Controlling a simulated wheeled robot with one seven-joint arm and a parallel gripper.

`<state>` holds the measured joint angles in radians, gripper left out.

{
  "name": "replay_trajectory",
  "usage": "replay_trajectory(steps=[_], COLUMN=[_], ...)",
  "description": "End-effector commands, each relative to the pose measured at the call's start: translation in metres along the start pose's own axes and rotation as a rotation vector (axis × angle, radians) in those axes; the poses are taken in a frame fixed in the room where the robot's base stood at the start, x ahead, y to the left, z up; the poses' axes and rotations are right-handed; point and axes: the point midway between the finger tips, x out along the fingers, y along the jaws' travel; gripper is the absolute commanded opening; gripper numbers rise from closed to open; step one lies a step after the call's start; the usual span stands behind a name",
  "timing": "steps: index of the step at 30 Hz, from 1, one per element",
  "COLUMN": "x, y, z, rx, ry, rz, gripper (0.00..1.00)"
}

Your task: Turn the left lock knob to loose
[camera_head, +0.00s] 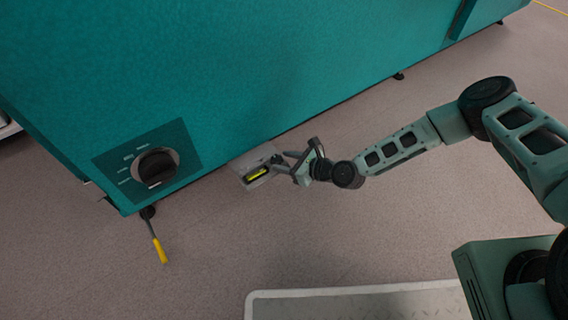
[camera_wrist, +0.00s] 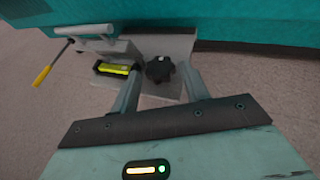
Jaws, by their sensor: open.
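A black lobed knob (camera_wrist: 159,69) sits on a pale grey plate (camera_wrist: 178,47) low beside the teal cabinet, in the wrist view. My gripper (camera_wrist: 160,76) is open, with one finger on each side of the knob in this view. Whether the fingers touch it cannot be told. In the head view my gripper (camera_head: 280,161) is at the plate's right end, and the knob is hidden or too small to make out. No loose or tight marking is readable.
A yellow vial (camera_wrist: 115,70) lies in a slot left of the knob. The teal cabinet (camera_head: 230,70) rises behind, with a large black dial (camera_head: 157,167) at its lower left. A yellow-handled lever (camera_head: 159,248) sticks out below it. Open floor (camera_head: 230,240) lies in front.

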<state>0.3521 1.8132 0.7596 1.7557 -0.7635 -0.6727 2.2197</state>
Motion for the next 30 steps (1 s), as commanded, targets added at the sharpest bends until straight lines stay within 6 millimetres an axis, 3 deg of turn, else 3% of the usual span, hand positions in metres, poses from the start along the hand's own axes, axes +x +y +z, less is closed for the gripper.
replay_trajectory(steps=[11,12,15,16,30], x=[0.0073,0.0072,0.0072,0.0071,0.0092], y=[0.0001,0.0001,0.0002,0.0001,-0.0036], z=[0.0008,0.0008,0.0007,0.0007,-0.0059], rx=[0.000,0.000,0.000,0.000,-0.027], ry=[0.000,0.000,0.000,0.000,-0.003], rz=[0.000,0.000,0.000,0.000,0.069], gripper=[0.46,0.43,0.15,0.14,0.14])
